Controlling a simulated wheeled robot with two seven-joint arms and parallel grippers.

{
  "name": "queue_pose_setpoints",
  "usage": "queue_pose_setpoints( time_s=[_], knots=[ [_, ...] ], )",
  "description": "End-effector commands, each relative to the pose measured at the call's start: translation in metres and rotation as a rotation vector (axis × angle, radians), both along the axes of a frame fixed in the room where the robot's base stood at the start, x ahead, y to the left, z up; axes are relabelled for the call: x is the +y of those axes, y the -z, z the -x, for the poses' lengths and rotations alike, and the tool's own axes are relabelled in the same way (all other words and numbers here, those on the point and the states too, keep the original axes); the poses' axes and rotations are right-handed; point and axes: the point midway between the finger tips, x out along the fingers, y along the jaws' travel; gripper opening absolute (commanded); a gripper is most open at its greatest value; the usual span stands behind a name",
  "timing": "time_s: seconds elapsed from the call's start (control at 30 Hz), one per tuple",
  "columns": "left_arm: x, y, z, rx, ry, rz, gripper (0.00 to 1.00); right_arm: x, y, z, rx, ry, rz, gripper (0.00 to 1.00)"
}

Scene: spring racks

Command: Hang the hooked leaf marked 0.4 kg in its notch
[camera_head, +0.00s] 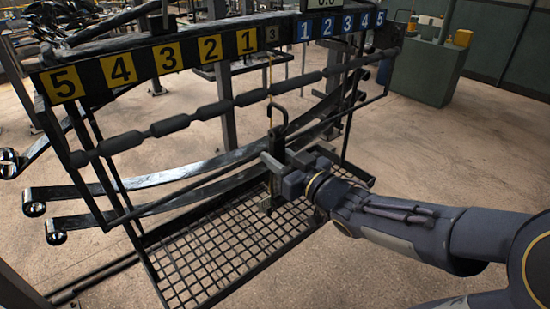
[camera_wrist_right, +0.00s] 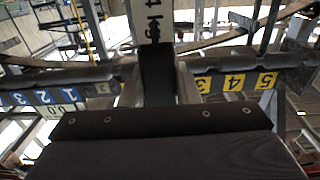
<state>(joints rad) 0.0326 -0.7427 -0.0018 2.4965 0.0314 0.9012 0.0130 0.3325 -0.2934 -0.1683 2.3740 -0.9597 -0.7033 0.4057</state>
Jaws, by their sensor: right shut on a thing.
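My right gripper (camera_head: 274,163) is in front of the rack's middle, above the mesh tray, and is shut on the hooked leaf. The leaf's dark hook (camera_head: 279,118) rises above the fingers, and its tip appears just below the bumpy notched bar (camera_head: 202,112) in the picture. I cannot tell whether they touch. In the right wrist view the dark leaf (camera_wrist_right: 157,75) stands between the fingers, with a white label (camera_wrist_right: 152,22) partly cut off, reading "4 kg". The number beam (camera_head: 190,50) has yellow 5 to 1 at left and blue 1 to 5 at right. My left gripper is not in view.
A mesh tray (camera_head: 197,262) lies below the bar. Long curved leaf springs (camera_head: 150,182) cross behind the rack at left. A sign reading 0.0 (camera_wrist_right: 58,110) sits at the beam's middle. A green cabinet (camera_head: 425,70) stands at back right. Floor at right is open.

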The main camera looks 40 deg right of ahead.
Motion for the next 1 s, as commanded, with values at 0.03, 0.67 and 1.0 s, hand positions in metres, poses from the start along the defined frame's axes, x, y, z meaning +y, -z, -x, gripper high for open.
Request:
queue_pose_setpoints(
  time_s=[0.03, 0.67, 1.0],
  knots=[
    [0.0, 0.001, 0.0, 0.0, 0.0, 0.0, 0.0, 0.0, -0.001, 0.0, -0.004, -0.001, 0.001, 0.0],
    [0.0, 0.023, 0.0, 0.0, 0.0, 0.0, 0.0, 0.003, 0.001, -0.04, -0.004, -0.001, 0.003, 0.0],
    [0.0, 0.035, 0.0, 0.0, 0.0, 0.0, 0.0, 0.005, 0.0, -0.067, -0.004, -0.001, 0.002, 0.0]
  ],
)
